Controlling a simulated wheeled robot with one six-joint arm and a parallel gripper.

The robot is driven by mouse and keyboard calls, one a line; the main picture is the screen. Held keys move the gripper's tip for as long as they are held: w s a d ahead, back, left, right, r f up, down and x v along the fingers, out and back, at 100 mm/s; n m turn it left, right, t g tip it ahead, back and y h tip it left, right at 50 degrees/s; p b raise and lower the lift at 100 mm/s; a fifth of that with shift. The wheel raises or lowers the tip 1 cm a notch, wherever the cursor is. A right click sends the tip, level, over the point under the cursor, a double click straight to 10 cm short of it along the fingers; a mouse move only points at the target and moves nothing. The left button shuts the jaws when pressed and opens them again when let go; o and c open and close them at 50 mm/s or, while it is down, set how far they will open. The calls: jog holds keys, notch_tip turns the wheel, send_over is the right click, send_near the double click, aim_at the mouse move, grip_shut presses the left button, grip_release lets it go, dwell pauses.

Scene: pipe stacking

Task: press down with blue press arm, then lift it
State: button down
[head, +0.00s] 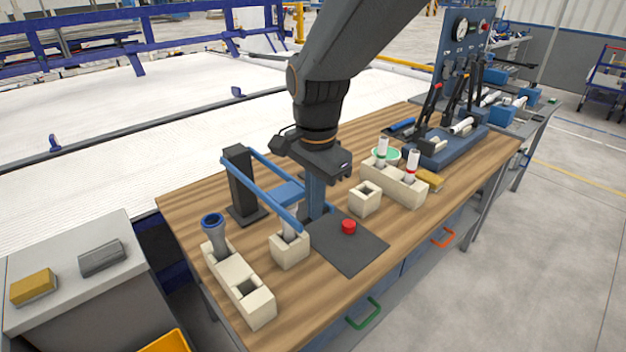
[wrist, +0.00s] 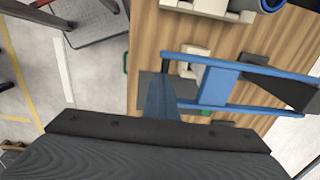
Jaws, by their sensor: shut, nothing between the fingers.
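The blue press arm (head: 262,194) is a two-bar frame with a blue cross plate, hinged at a black post (head: 240,185). It runs from the post toward the table's front edge, its front end over a cream block (head: 289,250) with a white pipe piece upright in it. The press arm also shows in the wrist view (wrist: 216,85). My gripper (head: 314,212) points down at the front end of the press arm, blue fingers together and empty. Its fingers also show in the wrist view (wrist: 160,95), beside the bars' ends; I cannot tell whether they touch.
A long cream block (head: 238,285) with a blue-topped pipe (head: 213,228) stands left. Right are a small cream block (head: 365,198) and a cream holder (head: 395,184) with pipes.

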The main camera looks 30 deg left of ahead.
notch_tip(320, 180, up, 14)
jog(key=s+d+p, duration=0.1)
jog(key=d, duration=0.1)
jog(key=shift+d, duration=0.2)
dwell(0.3)
jog(key=shift+f, duration=0.15)
